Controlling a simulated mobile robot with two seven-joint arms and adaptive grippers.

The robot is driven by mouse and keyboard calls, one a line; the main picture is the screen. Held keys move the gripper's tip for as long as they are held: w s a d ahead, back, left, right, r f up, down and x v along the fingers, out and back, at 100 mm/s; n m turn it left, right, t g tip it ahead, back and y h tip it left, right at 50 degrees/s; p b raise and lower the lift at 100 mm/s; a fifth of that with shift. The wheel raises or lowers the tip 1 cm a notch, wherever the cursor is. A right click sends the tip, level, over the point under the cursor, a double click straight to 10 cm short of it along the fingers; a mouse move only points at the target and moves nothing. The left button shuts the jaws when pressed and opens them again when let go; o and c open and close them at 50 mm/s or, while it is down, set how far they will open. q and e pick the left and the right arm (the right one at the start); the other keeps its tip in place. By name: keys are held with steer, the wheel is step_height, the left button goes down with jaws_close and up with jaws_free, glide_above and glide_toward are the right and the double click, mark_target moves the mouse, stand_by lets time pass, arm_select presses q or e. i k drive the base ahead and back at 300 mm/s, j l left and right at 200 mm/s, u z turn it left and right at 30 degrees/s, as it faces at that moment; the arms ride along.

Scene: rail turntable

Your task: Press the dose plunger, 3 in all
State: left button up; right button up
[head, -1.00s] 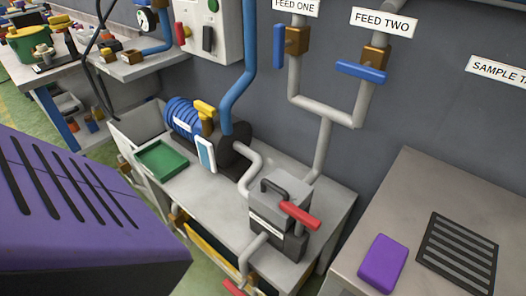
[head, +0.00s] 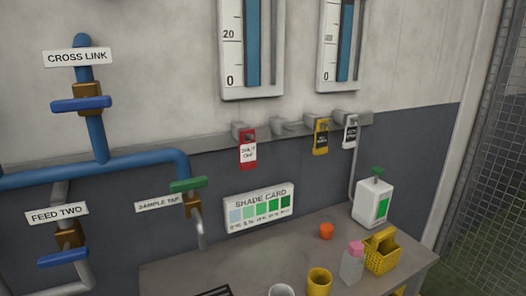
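A white dispenser box (head: 373,203) stands at the back right of the bench, against the wall. It has a green panel on its side and a green knob (head: 378,172) on top, which looks like the dose plunger. The knob stands above the box on a short stem. Neither of my grippers is in the head view.
Mesh fencing (head: 490,170) stands at right.

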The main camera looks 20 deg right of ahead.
mark_target(377, 171)
steer(key=z, duration=1.45)
steer(key=i+l, duration=0.1)
steer(key=l, duration=0.3)
steer(key=i+l, duration=0.15)
steer(key=l, duration=0.25)
steer(key=i+l, duration=0.1)
steer(key=l, duration=0.3)
steer(key=i+l, duration=0.1)
steer(key=l, duration=0.35)
steer(key=i+l, duration=0.1)
steer(key=l, duration=0.3)
